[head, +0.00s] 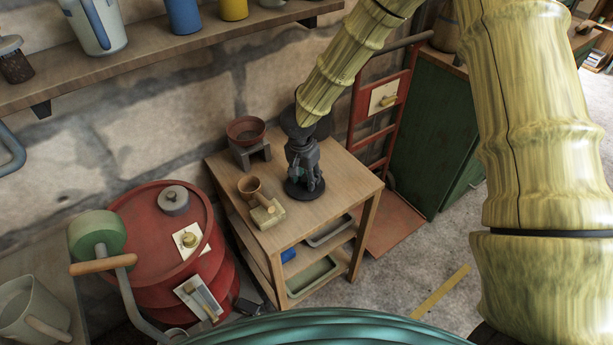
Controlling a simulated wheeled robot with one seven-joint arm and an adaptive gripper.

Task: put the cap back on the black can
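My gripper (304,172) is over the small wooden table, pointing down, with its fingers low above a dark round object (305,194). This object may be the black can or its base; the fingers hide most of it. A small teal patch shows between the fingers, and I cannot tell what it belongs to. I cannot tell whether the fingers touch anything or how far apart they are. I cannot pick out the cap with certainty.
A red drum (150,240) with small items is further left. A wall shelf (150,68) hangs above.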

